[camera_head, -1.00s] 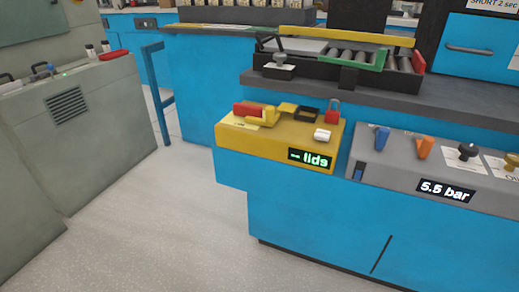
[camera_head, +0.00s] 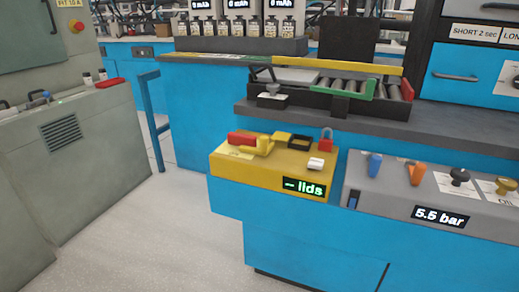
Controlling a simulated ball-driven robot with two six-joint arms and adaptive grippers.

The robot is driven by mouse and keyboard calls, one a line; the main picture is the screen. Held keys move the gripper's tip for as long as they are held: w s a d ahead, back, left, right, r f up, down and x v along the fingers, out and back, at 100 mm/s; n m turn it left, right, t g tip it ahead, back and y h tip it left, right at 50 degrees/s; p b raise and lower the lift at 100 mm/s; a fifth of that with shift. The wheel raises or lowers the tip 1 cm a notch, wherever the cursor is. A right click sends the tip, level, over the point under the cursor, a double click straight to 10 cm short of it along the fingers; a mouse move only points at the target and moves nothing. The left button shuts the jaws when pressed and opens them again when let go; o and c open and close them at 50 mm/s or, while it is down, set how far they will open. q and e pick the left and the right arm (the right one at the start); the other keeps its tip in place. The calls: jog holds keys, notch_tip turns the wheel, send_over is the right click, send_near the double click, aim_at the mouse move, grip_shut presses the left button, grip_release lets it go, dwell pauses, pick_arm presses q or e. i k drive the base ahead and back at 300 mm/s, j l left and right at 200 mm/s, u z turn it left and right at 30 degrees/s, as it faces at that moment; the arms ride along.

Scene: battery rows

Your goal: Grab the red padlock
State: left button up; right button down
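The red padlock (camera_head: 326,143) stands upright at the back right corner of the yellow box (camera_head: 232,172), with its shackle on top. A small white block lies in front of it. A red and yellow handle (camera_head: 246,140) and a black frame-like part (camera_head: 299,142) sit to its left on the same box. Neither of my grippers shows in this view.
A roller conveyor (camera_head: 340,90) stands on the dark shelf behind. Grey cabinets stand at the left. The pale floor between is clear.

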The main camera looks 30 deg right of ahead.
aim_at(325, 144)
jog(key=z, duration=1.25)
jog(key=i+l+u, duration=0.2)
jog(key=u, duration=0.2)
